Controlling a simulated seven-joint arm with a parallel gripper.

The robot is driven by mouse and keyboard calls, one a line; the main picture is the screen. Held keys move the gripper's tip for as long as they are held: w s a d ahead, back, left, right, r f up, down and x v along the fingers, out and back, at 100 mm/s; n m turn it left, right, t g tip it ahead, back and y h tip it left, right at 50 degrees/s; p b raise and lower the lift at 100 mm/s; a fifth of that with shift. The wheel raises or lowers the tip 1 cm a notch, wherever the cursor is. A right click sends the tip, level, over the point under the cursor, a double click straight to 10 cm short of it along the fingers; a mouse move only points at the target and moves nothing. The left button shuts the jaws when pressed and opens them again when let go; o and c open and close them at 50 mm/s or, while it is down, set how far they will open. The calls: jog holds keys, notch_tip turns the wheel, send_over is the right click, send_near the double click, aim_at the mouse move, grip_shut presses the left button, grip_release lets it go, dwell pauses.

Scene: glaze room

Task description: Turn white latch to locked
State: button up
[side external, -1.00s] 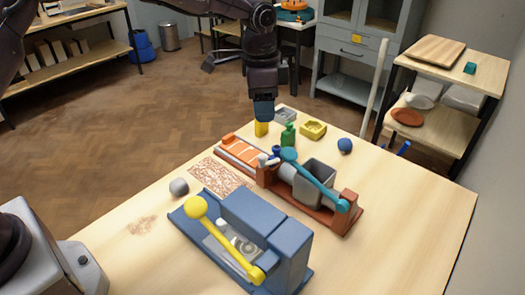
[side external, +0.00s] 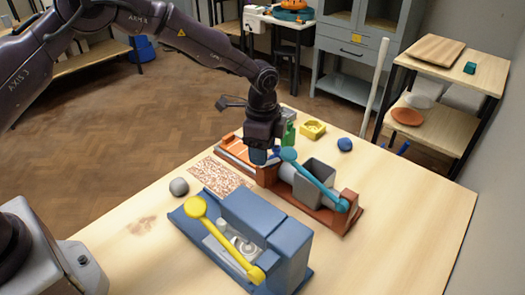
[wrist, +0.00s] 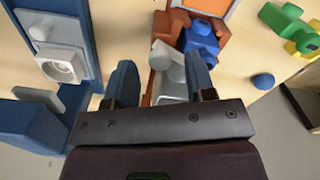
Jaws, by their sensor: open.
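In the wrist view a white latch (wrist: 161,54) with a rounded end sits on the terracotta-red fixture (wrist: 222,30). It lies between and just ahead of my open, empty fingertips (wrist: 162,72); I cannot tell whether they touch it. A blue knobbed part (wrist: 201,38) stands close to the right finger. In the side external view my gripper (side external: 260,156) points down at the left end of the red fixture (side external: 325,214), where it mostly hides the latch. The latch's exact angle is unclear.
The fixture also carries a teal lever (side external: 318,180) and a grey box (side external: 313,176). A blue fixture (side external: 265,222) with a yellow-handled lever (side external: 222,234) stands in front. A grey ball (side external: 179,187), yellow block (side external: 313,130) and blue ball (side external: 345,145) lie nearby. The table's right side is clear.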

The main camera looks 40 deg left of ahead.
jog(key=shift+f, duration=0.6)
jog(key=c, duration=0.9)
jog(key=shift+n, duration=2.3)
jog(key=o, duration=0.9)
jog(key=shift+r, duration=0.15)
